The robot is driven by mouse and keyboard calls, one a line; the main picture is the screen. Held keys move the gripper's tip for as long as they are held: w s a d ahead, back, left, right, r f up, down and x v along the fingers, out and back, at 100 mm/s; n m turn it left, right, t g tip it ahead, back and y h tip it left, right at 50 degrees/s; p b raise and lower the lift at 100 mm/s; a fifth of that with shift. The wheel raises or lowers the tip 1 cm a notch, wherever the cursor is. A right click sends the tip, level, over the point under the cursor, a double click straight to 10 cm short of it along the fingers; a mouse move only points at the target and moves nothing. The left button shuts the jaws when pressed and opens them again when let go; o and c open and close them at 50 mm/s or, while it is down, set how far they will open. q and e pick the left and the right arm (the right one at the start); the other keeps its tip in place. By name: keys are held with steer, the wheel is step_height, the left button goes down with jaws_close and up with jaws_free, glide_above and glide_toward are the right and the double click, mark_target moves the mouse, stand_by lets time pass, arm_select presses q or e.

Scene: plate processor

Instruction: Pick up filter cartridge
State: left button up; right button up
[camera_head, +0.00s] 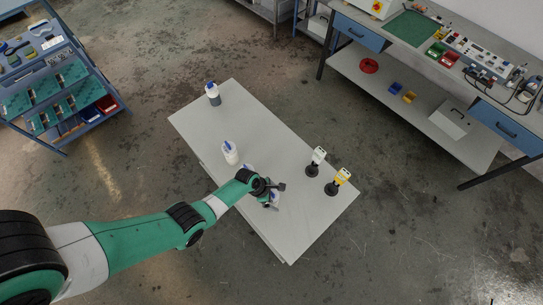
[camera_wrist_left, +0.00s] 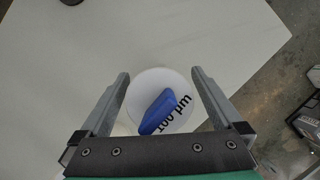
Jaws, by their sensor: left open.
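In the left wrist view, a round white cartridge top (camera_wrist_left: 152,84) with a blue part and the print "100 µm" lies between the two fingers of my left gripper (camera_wrist_left: 160,73). The fingers are open, with a visible gap on each side of it. In the head view my left gripper (camera_head: 272,190) is over the front part of the white table, and the white and blue cartridge (camera_head: 275,199) shows partly beneath it. My right gripper is in neither view.
A workbench (camera_head: 440,60) is at the upper right.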

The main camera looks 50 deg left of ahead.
arm_select(q)
steer(key=c, duration=1.4)
